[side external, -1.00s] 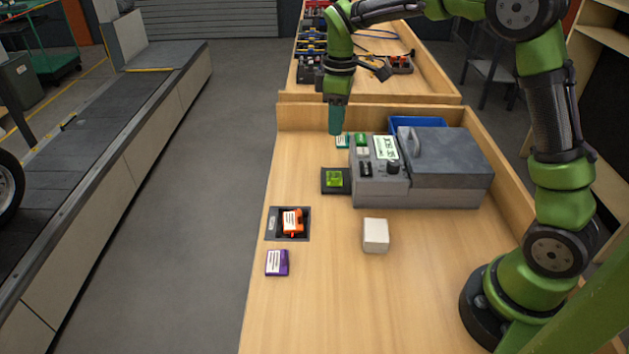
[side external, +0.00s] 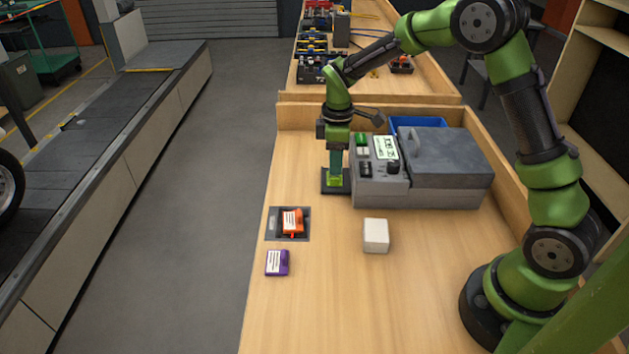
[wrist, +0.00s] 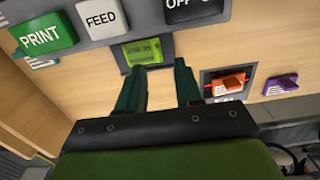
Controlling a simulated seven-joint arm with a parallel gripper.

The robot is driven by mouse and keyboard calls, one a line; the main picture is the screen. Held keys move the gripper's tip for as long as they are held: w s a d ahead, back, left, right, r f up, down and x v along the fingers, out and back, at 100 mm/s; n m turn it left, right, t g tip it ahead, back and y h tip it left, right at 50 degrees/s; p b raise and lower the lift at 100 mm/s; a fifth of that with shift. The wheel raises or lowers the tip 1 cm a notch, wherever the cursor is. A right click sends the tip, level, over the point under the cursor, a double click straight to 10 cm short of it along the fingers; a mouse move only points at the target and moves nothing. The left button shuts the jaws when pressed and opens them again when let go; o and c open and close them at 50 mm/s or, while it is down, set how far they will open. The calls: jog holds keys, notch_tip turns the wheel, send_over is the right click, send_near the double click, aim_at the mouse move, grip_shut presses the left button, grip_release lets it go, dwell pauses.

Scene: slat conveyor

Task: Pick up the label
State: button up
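The bright green label (wrist: 148,52) with dark print lies on a dark tray (wrist: 123,62) beside the printer. In the side view the label (side external: 335,184) shows partly below my gripper (side external: 335,174), which covers the rest. My gripper is open in the wrist view, its two teal fingers (wrist: 159,66) apart with nothing between them. The label is just beyond the fingertips, slightly left of the middle. Whether the fingers touch it, I cannot tell. The grey printer (side external: 381,180) stands to the right, with PRINT (wrist: 42,33) and FEED (wrist: 101,17) buttons.
An orange cartridge (side external: 291,220) sits in a dark recess. A purple cartridge (side external: 277,262) lies in front of it. A white block (side external: 375,235) stands on the bench (side external: 320,300). A blue bin (side external: 418,122) is behind the printer. The bench front is mostly clear.

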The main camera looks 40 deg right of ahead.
aim_at(332, 180)
jog(key=f, duration=0.5)
jog(key=shift+d, duration=0.25)
grip_shut()
